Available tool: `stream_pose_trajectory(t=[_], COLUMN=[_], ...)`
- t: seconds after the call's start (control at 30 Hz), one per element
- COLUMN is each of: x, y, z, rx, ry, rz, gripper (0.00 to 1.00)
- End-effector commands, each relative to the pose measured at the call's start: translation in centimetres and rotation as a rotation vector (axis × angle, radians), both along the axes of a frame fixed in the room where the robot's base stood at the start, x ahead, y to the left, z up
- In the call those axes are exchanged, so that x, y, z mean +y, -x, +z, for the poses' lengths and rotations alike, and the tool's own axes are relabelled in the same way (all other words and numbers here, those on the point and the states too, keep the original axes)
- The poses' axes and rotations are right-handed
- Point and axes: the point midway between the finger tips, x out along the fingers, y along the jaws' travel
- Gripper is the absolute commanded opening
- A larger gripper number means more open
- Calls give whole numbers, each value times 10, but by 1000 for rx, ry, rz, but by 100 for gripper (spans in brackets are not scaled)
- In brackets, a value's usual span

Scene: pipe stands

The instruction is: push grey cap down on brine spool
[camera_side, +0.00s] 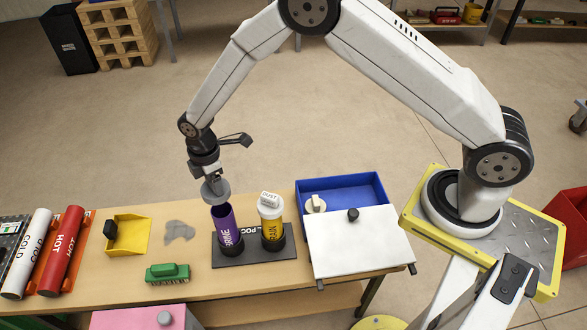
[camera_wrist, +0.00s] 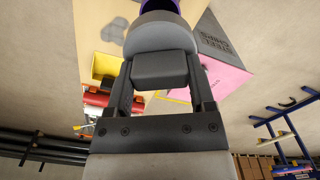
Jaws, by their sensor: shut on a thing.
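My gripper (camera_side: 212,176) is shut on the grey cap (camera_side: 215,191) by its block-shaped handle, which shows between the fingers (camera_wrist: 162,68) in the wrist view. The round cap body (camera_wrist: 166,32) lies beyond the handle. The purple brine spool (camera_side: 228,234) stands upright in the left seat of a dark stand (camera_side: 255,259). Its open mouth shows in the side view. The cap is tilted, just above and slightly left of that mouth; I cannot tell whether they touch. A bit of the purple spool (camera_wrist: 150,4) shows at the top of the wrist view.
A yellow drain spool (camera_side: 272,235) with a white cap (camera_side: 269,200) stands close on the right. Beyond it are a blue bin (camera_side: 352,187) and a white lid (camera_side: 345,256). A green brush (camera_side: 167,273) and yellow dustpan (camera_side: 132,236) lie left on the table.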

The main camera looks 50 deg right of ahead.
Motion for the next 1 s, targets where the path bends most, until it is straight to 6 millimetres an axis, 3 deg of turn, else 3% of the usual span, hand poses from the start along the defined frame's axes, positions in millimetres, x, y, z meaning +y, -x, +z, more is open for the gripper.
stream_pose_trajectory(t=[1.0], x=[0], y=[0], z=[-55], rx=[0], ry=[-1], rz=[0], gripper=[0])
